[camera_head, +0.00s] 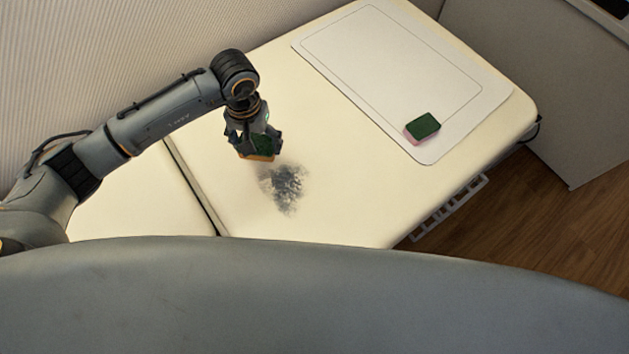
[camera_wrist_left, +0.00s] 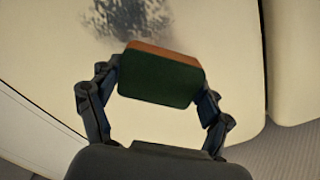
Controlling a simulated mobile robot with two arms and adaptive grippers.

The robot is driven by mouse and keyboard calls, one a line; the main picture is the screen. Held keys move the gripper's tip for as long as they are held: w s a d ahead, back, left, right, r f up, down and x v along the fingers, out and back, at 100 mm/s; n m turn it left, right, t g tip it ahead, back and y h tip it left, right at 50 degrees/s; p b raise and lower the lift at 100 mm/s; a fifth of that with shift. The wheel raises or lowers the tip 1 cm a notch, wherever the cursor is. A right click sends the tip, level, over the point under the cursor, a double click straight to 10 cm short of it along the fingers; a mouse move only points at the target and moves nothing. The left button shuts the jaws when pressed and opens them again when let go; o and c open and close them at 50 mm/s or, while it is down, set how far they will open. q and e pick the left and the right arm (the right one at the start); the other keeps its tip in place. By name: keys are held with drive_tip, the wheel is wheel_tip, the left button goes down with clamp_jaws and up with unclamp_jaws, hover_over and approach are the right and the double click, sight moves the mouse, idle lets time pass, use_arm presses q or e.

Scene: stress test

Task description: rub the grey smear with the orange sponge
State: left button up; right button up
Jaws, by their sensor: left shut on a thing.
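The orange sponge (camera_head: 262,157) has a dark green top layer. My left gripper (camera_head: 256,148) is shut on it, just beyond and left of the smear in the head view. In the left wrist view the sponge (camera_wrist_left: 160,75) sits between both fingers, green face toward the camera and an orange edge showing. The grey smear (camera_head: 287,185) is a dark, patchy stain on the cream surface. It also shows at the top of the left wrist view (camera_wrist_left: 135,15). I cannot tell whether the sponge touches the surface. My right gripper is not in view.
A white mat (camera_head: 350,60) lies on the cream table top (camera_head: 340,200) at the upper right. A second sponge, pink with a green top (camera_head: 422,127), rests near its near corner. A dark seam crosses the table at left. A wall runs behind.

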use_arm(q)
drive_tip(key=shift+r+p, duration=0.35)
drive_tip(key=shift+r, duration=0.85)
drive_tip(key=shift+d+f, duration=0.1)
